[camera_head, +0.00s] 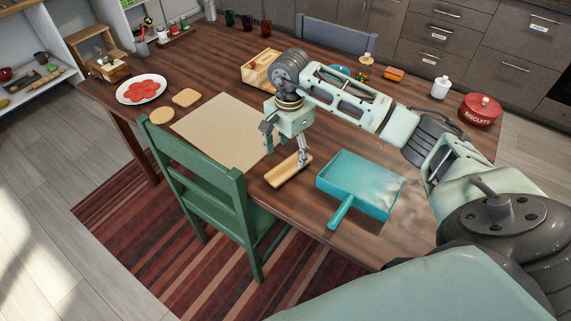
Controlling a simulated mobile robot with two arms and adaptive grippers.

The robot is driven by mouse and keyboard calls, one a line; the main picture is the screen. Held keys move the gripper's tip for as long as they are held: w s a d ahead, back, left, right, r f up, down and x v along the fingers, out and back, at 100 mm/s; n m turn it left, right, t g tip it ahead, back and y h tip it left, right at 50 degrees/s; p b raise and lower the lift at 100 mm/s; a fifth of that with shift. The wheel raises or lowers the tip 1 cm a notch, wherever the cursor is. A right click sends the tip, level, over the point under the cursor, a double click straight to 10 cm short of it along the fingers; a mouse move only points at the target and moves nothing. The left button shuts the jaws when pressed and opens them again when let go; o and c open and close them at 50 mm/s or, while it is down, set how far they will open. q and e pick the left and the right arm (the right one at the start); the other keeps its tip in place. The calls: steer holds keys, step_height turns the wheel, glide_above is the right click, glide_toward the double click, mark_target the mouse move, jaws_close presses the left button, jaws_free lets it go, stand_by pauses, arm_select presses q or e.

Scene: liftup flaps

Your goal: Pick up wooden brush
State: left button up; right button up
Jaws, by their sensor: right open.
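The wooden brush (287,171) is a small light-wood piece lying near the front edge of the table, left of a teal dustpan (362,184). My right gripper (287,149) comes from the right and points down over the brush. Its two fingers are spread apart, one on the left above the table and one on the right close to the brush's right end. I cannot tell whether that finger touches the brush. My left gripper is not in view.
The dark wood table (215,75) holds a beige mat (217,130), a white plate (142,88) with red slices, a wooden box (259,70) and a red biscuit tin (480,109). A green chair (210,180) stands against the near side.

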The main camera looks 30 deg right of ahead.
mark_target(289, 165)
steer(key=shift+s+f+p, duration=0.25)
steer(key=shift+f+p, duration=0.15)
steer(key=shift+f, duration=0.55)
steer(key=f, duration=0.2)
steer(key=shift+w+f, duration=0.25)
steer(key=shift+f, duration=0.1)
steer(key=shift+d+f+p, duration=0.1)
steer(key=shift+f+p, duration=0.2)
steer(key=shift+f, duration=0.15)
steer(key=c, duration=0.9)
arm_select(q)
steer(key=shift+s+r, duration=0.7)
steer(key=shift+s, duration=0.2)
arm_select(e)
steer(key=c, duration=0.4)
